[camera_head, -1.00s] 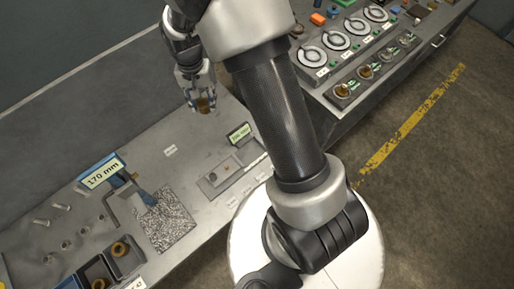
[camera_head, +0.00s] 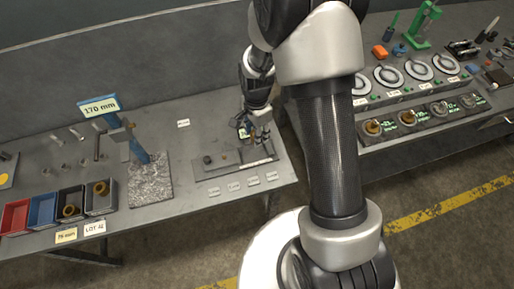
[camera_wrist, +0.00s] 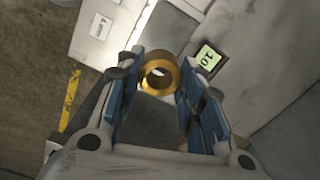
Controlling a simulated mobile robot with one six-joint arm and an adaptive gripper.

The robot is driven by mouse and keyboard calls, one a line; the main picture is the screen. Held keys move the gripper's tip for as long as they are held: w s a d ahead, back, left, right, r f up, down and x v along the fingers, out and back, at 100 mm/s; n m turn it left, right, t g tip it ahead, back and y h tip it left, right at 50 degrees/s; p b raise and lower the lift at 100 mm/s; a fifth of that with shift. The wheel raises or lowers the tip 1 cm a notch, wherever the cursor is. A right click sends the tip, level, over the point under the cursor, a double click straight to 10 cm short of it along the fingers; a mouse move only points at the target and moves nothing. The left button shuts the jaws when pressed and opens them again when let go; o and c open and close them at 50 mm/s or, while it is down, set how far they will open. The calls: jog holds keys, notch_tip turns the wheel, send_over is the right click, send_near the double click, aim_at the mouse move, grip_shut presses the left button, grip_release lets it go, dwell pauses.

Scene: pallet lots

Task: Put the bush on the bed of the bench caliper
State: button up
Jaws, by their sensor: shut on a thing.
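A brass-coloured bush (camera_wrist: 152,82), a short ring with a through hole, sits between the blue-padded fingers of my gripper (camera_wrist: 160,88) in the wrist view. The fingers are shut on it. In the head view my gripper (camera_head: 254,128) hangs over the back part of the bench caliper (camera_head: 234,168), a low flat device on the left bench. The caliper's small green display (camera_wrist: 208,58) shows beside the bush in the wrist view. The held bush is apart from the caliper as far as I can see; the gap's height is unclear.
A 170 mm sign (camera_head: 100,106) and a blue upright stand on a granite plate (camera_head: 150,180) to the left. Coloured bins (camera_head: 42,210) with bushes sit further left. Dial fixtures (camera_head: 419,69) fill the right bench. Bare bench lies behind the caliper.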

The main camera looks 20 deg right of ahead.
notch_tip(320, 180, down, 8)
jog(key=shift+f+b, duration=0.2)
jog(key=shift+b, duration=0.7)
jog(key=shift+f, duration=0.2)
jog(key=o, duration=0.9)
jog(key=shift+r, duration=0.15)
